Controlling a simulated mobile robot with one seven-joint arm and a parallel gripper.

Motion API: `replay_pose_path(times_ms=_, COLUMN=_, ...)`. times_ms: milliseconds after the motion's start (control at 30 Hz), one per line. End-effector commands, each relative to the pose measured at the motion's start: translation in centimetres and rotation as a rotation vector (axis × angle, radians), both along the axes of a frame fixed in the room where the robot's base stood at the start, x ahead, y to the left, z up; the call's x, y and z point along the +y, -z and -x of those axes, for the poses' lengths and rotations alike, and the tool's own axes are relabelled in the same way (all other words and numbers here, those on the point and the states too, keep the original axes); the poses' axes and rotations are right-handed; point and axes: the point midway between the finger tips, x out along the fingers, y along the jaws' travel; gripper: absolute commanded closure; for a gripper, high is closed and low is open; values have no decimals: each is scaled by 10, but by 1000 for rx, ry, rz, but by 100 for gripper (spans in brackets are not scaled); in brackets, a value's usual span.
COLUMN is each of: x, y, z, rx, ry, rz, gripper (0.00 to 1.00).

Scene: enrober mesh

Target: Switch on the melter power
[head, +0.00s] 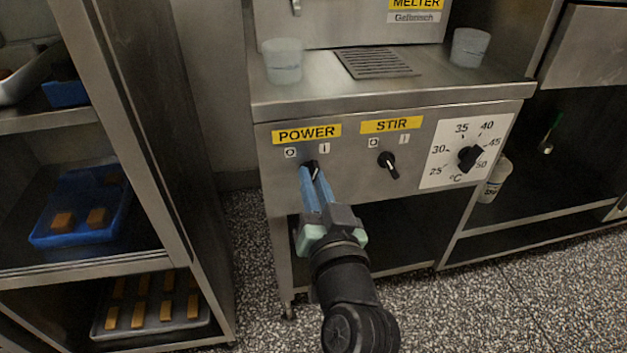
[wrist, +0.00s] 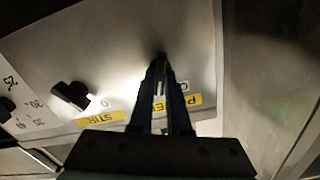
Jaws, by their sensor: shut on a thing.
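The melter (head: 275,170) is a steel machine with a sloped front panel. Its yellow POWER label (head: 306,134) stands above the marks O and I. The black power knob (head: 312,163) sits below these marks, mostly hidden by my fingers. My gripper (head: 312,176) reaches up to it, its blue fingers shut on the knob. In the wrist view the dark fingers of my gripper (wrist: 161,66) close together at the panel, over the knob's place. The POWER label (wrist: 178,103) is partly covered by a finger there. I cannot tell clearly which mark the knob points to.
The black STIR knob (head: 388,163) and the temperature dial (head: 469,157) lie to the right on the same panel. Two cups, one of them (head: 283,62), stand on the top by a drain grate (head: 375,63). A rack (head: 130,262) with trays stands close on the left.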

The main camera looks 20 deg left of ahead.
Motion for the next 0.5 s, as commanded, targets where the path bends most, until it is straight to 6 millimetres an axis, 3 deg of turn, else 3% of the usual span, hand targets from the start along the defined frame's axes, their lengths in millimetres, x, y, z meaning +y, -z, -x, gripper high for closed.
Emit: replay_pose_path(times_ms=500, x=-1, y=1, z=0, rx=107, ry=0, rz=-157, gripper=100)
